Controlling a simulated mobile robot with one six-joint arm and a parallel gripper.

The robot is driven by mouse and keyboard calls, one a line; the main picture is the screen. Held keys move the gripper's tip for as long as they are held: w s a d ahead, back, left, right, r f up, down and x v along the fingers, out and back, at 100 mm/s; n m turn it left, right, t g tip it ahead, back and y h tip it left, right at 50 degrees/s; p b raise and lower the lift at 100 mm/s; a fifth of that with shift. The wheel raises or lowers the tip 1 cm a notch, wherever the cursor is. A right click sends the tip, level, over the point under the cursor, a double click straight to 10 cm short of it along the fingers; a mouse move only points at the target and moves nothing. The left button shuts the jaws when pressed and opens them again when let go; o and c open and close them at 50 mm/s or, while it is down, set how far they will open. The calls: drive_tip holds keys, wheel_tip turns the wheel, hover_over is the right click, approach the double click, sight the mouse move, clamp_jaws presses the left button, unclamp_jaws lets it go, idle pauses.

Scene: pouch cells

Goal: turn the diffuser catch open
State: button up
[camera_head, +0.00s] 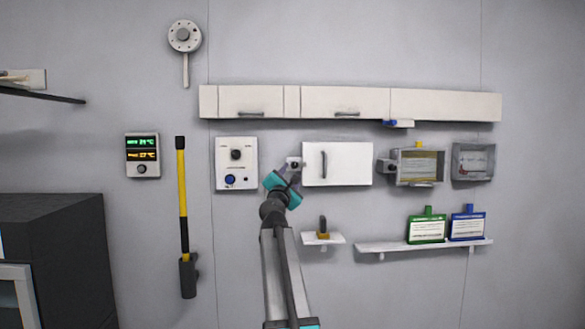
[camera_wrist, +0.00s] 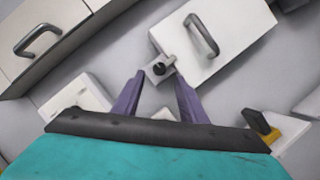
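A small grey catch with a dark round knob (camera_wrist: 159,69) sits at the left edge of a white door panel (camera_wrist: 222,38) with a bar handle. In the head view the catch (camera_head: 293,163) is beside the white panel (camera_head: 351,165), partly hidden by my arm. No label shows whether this is the diffuser catch. My gripper (camera_wrist: 155,77) has its two purple fingers spread, with nothing between them. The knob lies just beyond the fingertips in the wrist view; I cannot tell the remaining distance. In the head view my gripper (camera_head: 290,172) is close to the catch.
A white control box (camera_head: 236,153) is on the left, and long wall cabinets (camera_head: 360,102) run above. A small shelf (camera_head: 310,239) with a dark-handled item is below. A clear-fronted box (camera_head: 418,167) hangs right.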

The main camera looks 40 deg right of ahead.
sight(294, 166)
drive_tip(key=shift+p+x, duration=0.75)
drive_tip(key=shift+x, duration=2.2)
clamp_jaws()
drive_tip(key=shift+a, duration=0.15)
